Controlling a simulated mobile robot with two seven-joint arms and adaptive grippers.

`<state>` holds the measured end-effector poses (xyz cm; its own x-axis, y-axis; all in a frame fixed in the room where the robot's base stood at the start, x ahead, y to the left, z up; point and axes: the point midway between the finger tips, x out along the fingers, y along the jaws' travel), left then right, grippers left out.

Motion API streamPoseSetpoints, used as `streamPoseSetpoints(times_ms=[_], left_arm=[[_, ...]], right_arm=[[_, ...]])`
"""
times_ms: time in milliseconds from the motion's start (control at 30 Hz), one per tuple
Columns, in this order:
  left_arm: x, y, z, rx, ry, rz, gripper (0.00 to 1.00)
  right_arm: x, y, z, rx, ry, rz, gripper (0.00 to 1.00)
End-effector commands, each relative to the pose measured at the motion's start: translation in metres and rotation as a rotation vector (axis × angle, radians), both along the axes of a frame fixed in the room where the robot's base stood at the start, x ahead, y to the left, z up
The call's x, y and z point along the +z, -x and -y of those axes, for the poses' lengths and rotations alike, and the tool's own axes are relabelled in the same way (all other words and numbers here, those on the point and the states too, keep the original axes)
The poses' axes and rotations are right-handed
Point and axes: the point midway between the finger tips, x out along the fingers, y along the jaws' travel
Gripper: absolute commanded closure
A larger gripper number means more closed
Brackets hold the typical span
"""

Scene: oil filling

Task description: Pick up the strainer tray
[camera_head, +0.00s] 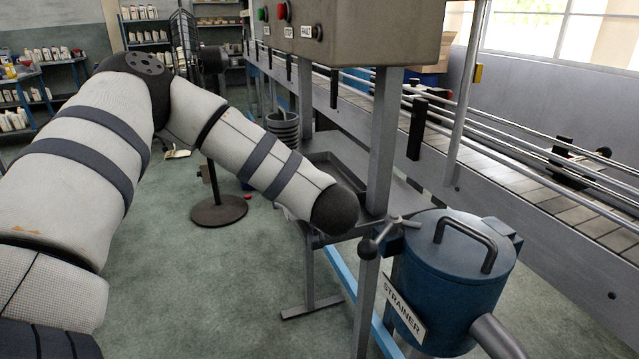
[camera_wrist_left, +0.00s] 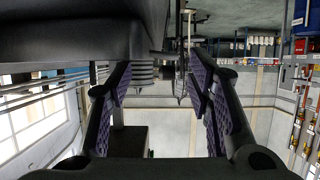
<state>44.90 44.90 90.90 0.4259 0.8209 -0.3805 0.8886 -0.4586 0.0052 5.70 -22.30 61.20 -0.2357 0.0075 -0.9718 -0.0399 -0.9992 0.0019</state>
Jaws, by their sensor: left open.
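A dark grey shallow tray (camera_head: 345,172) rests on the metal stand beside the conveyor in the head view, partly hidden by my left arm and a post. The blue strainer (camera_head: 455,268) stands at the lower right, with a handled lid on top and a STRAINER label. My left arm reaches in from the left and ends over the tray's near side; its gripper is hidden there. In the left wrist view my left gripper (camera_wrist_left: 160,78) is open, its fingers wide apart with nothing seen held. A large dark surface fills that view's upper left; I cannot tell whether it is the tray.
The conveyor (camera_head: 540,180) runs along the right. A control box (camera_head: 350,30) on a post hangs above the tray. A ribbed grey container (camera_head: 284,130) stands behind my forearm, and a round black stand base (camera_head: 219,211) is on the floor. Open floor lies left of the stand.

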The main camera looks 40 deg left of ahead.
Motion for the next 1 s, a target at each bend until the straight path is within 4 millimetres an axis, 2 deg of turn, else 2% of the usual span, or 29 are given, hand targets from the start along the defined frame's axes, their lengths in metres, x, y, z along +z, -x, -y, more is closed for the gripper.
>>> streamPoseSetpoints(times_ms=[33,167,400,467,600,633,867,1000], left_arm=[[-0.009,-0.003,-0.010,0.005,0.000,-0.008,0.54],[-0.016,-0.012,-0.025,0.002,0.000,-0.007,0.54],[-0.014,-0.014,-0.028,-0.002,0.000,-0.003,0.54],[-0.014,-0.014,-0.028,-0.002,0.000,-0.003,0.65],[-0.014,-0.014,-0.027,-0.002,-0.001,-0.003,0.97],[-0.014,-0.014,-0.027,-0.002,-0.001,-0.003,1.00],[-0.014,-0.014,-0.027,-0.002,0.000,-0.003,1.00],[-0.006,-0.014,-0.027,-0.003,-0.001,-0.001,1.00]], right_arm=[[-0.004,0.004,0.000,0.000,0.000,-0.013,0.60],[-0.006,0.007,0.000,0.000,0.000,-0.023,0.60],[-0.006,0.006,0.000,0.000,0.000,-0.022,0.60],[-0.006,0.006,0.000,0.000,0.000,-0.021,0.60],[-0.006,0.006,0.000,0.000,0.000,-0.021,0.60],[-0.006,0.006,0.000,0.001,0.000,-0.022,0.60],[-0.006,0.006,0.000,0.001,0.000,-0.021,0.60],[-0.003,0.004,0.000,0.001,0.000,-0.013,0.60]])
